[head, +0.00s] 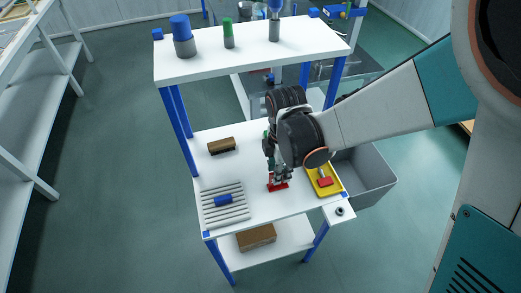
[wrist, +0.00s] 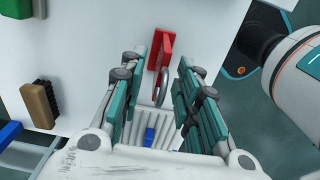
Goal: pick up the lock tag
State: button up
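The lock tag, a red piece with a grey metal loop, is on the white tabletop; it shows in the wrist view (wrist: 161,49) and in the head view (head: 278,186). My gripper (wrist: 159,68) is open, with its teal fingers to either side of the tag and a visible gap on each side. In the head view my gripper (head: 279,174) points down just over the tag, and my wrist hides part of the area behind it. I cannot tell whether a finger touches the tag.
A yellow tray (head: 336,191) holding a red piece is right of the tag. A grey ribbed rack (head: 226,211) with a blue block is at front left, a brown brush (head: 221,145) behind it. An upper shelf (head: 250,52) with several cylinders overhangs the back. A grey bin (head: 375,183) stands at right.

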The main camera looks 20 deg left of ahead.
jog(key=shift+f, duration=0.7)
jog(key=shift+r, duration=0.1)
grip_shut()
